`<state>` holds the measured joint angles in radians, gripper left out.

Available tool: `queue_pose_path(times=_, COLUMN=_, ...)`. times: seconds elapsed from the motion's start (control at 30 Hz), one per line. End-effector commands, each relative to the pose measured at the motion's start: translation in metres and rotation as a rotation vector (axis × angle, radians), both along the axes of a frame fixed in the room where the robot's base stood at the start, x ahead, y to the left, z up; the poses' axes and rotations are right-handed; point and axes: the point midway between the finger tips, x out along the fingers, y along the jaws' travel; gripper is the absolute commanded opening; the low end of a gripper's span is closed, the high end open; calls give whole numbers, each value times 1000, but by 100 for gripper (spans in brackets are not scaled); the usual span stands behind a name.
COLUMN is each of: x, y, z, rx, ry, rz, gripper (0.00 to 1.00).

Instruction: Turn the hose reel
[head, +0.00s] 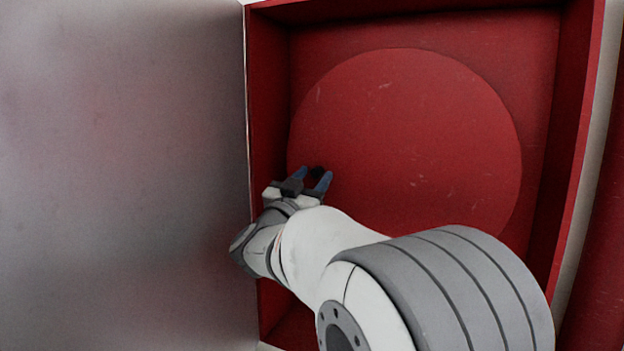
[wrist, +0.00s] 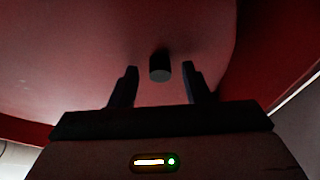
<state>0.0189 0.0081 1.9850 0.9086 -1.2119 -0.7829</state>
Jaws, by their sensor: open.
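The hose reel (head: 420,130) is a large round red disc inside a red cabinet in the head view. Its face also fills the upper part of the wrist view (wrist: 90,50). A short dark cylindrical knob (wrist: 160,66) sticks out from the disc. My gripper (head: 317,178) is at the left edge of the disc. In the wrist view my gripper (wrist: 158,78) has its two fingers apart, one on each side of the knob, with gaps to both. In the head view the knob (head: 317,171) shows as a small dark spot between the blue fingertips.
The red cabinet's frame (head: 267,120) surrounds the reel, with its left wall close beside my gripper. A grey, dull panel (head: 120,170), apparently the open door, stands at the left. The cabinet's right wall (head: 575,150) lies beyond the disc.

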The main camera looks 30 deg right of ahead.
Motion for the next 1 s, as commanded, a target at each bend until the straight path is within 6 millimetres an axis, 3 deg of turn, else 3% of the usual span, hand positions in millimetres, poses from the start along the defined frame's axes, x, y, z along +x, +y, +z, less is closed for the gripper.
queue_pose_path(times=0.07, x=0, y=0, z=0, rx=0, ry=0, rz=0, gripper=42)
queue_pose_path(times=0.6, x=-1, y=-1, z=0, rx=0, ry=0, rz=-2, gripper=0)
queue_pose_path(times=1.0, x=-2, y=-4, z=1, rx=7, ry=-9, rz=-8, gripper=0)
